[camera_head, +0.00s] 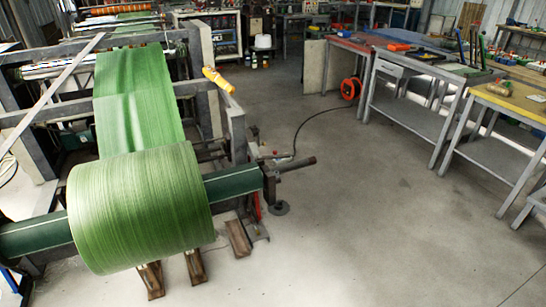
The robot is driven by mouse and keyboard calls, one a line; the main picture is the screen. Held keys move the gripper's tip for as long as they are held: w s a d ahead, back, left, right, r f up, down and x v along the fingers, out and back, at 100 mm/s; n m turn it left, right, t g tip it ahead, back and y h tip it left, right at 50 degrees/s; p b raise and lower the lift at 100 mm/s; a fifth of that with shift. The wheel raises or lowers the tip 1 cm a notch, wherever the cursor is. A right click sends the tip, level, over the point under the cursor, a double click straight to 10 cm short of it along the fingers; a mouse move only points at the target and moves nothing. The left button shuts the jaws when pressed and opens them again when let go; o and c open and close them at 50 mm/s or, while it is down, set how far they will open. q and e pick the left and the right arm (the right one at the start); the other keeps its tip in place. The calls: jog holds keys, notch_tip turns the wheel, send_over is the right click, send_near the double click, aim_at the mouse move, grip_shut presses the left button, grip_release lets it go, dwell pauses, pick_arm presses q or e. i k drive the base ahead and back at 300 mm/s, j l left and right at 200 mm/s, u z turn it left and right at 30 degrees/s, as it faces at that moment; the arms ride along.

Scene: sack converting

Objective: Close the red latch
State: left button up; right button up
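A small narrow red part (257,205), which may be the red latch, shows upright on the machine frame near the right end of the roll's shaft. It is too small and partly hidden to tell whether it is open or closed. The large green roll (140,208) sits on a dark green shaft (234,183) that passes through it. Green woven sheet (138,95) runs from the roll back into the machine. Neither of my grippers is in view.
Wooden blocks (238,238) lie on the floor under the roll. A dark cable (305,122) runs over the floor to an orange reel (350,88). Workbenches with tools, including a grey table (420,118), line the right. The concrete floor (350,220) between is clear.

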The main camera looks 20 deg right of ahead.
aim_at(275, 152)
jog(key=i+l, duration=0.2)
jog(key=l, duration=0.2)
jog(key=i+l, duration=0.15)
jog(key=l, duration=0.25)
jog(key=i+l, duration=0.2)
jog(key=l, duration=0.2)
